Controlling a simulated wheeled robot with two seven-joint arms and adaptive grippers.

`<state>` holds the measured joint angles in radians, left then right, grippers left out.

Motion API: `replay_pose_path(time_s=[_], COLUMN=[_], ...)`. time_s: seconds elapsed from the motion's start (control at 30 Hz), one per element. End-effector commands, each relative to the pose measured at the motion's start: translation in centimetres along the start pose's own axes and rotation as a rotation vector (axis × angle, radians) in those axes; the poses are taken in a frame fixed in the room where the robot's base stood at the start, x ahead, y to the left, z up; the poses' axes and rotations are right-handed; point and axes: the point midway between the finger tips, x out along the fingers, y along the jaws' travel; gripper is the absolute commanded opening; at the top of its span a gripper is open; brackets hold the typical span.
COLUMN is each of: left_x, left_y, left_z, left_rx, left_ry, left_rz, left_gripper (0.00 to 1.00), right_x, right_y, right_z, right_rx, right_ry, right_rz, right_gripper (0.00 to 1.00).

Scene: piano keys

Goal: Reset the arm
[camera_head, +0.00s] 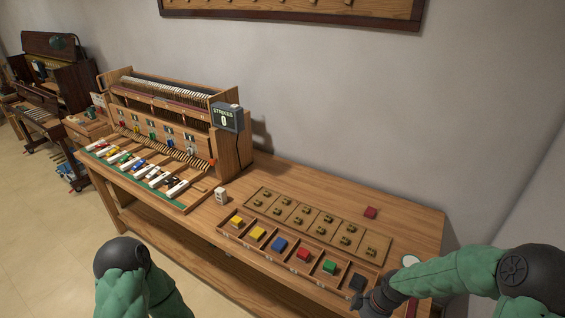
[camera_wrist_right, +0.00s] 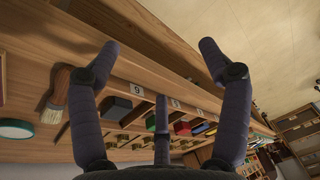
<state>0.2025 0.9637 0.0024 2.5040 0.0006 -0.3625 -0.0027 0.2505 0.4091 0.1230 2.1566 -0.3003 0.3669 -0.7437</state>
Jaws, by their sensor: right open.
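My right gripper (camera_head: 376,299) is dark and hangs at the right end of the wooden compartment tray (camera_head: 262,249), close to a black block (camera_head: 357,282). In the right wrist view the right gripper (camera_wrist_right: 158,46) has its fingers spread wide with nothing between them. The right arm is green and reaches in from the right edge. My left arm shows only as a green link with a dark joint at the bottom left; its gripper is out of view. The piano key model (camera_head: 150,168) stands at the left of the table, with a "STRIKES 0" display (camera_head: 227,118).
The tray holds yellow, blue, red, green and black blocks. A slotted wooden board (camera_head: 318,224) lies behind it. A dark red block (camera_head: 370,212) sits at the back right. A brush (camera_wrist_right: 55,98) and a green-rimmed round thing (camera_wrist_right: 16,129) lie at the right end.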

Motion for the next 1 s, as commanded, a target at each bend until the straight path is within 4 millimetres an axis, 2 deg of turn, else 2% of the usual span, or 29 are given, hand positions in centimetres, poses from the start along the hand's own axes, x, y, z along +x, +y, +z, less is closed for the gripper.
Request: replay_pose_path(time_s=[0.03,0.17,0.27,0.4,0.5,0.6,0.7,1.0], left_x=[0.2,0.5,0.8,1.4,1.6,1.8,1.9,1.9], left_y=[-0.1,-0.2,-0.3,-0.5,-0.6,-0.7,-0.7,-0.7], left_z=[0.0,-0.1,-0.1,-0.1,-0.1,-0.1,-0.1,-0.1], left_rx=[0.000,0.000,0.000,0.000,0.000,0.000,0.000,0.000], left_ry=[0.000,0.001,0.001,0.001,0.001,0.001,0.001,0.001], left_rz=[0.000,0.000,0.000,0.000,0.000,0.000,0.000,0.000], left_gripper=[0.40,0.40,0.40,0.40,0.40,0.40,0.40,0.40], right_x=[1.5,4.9,8.3,13.1,15.4,16.8,17.5,17.5], right_y=[-1.0,-3.5,-6.2,-10.9,-13.5,-15.3,-16.3,-16.3], right_z=[0.0,-0.2,0.1,1.3,2.4,3.4,4.1,4.1], right_rx=[0.038,0.170,0.316,0.574,0.737,0.859,0.929,0.929], right_ry=[0.005,0.026,0.035,0.031,0.019,0.008,0.001,0.001], right_rz=[-0.018,-0.054,-0.089,-0.131,-0.141,-0.140,-0.136,-0.136], right_gripper=[0.78,0.78,0.78,0.78,0.78,0.78,0.78,0.78])
